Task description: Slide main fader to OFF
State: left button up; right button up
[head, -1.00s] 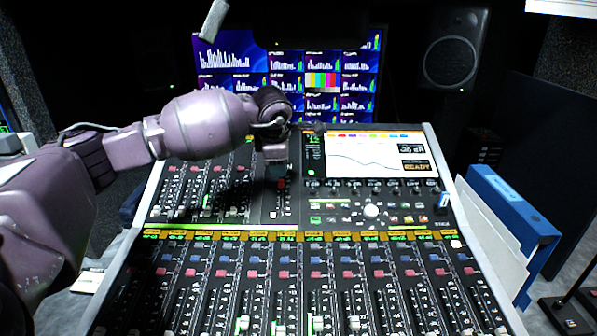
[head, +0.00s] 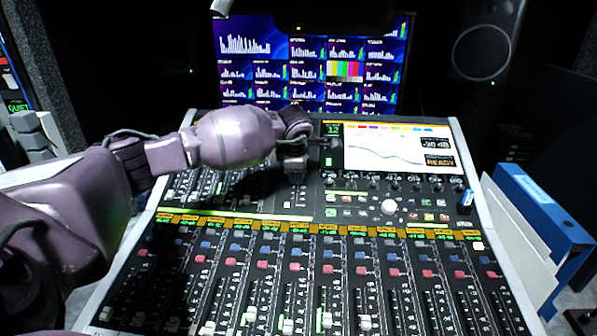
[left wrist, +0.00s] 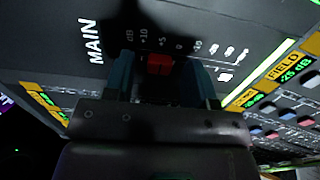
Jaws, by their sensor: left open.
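The main fader has a red cap (left wrist: 160,64) in the left wrist view, beside the white MAIN lettering (left wrist: 90,40) and near the upper part of its dB scale. My left gripper (left wrist: 160,72) is open, with one teal finger on each side of the cap. I cannot tell whether either finger touches it. In the head view my left gripper (head: 296,172) points down at the console's main section, left of the screen, and hides the cap. My right gripper is not in view.
The mixing console (head: 325,215) has rows of other faders in front and to the left of the gripper. A tilted screen (head: 397,147) stands just right of it. Blue binders (head: 545,215) are at the right edge. Monitors (head: 300,65) are behind.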

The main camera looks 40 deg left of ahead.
aim_at(295, 207)
pick_arm(q)
jog(key=shift+w+f, duration=0.1)
jog(key=shift+f, duration=0.15)
jog(key=shift+c, duration=0.3)
grip_shut()
jog(key=shift+s+d, duration=0.15)
jog(key=shift+s, duration=0.2)
jog(key=s+p, duration=0.1)
jog(key=s+d+f+p, duration=0.1)
jog(key=shift+s+d, duration=0.3)
jog(key=shift+s, duration=0.05)
jog(key=s, duration=0.1)
jog(key=s+d+f, duration=0.1)
jog(key=s+d+f+p, duration=0.1)
jog(key=shift+s+d, duration=0.15)
jog(key=shift+s, duration=0.15)
jog(key=shift+s+d+f, duration=0.1)
jog(key=shift+s+f, duration=0.05)
jog(key=shift+f, duration=0.35)
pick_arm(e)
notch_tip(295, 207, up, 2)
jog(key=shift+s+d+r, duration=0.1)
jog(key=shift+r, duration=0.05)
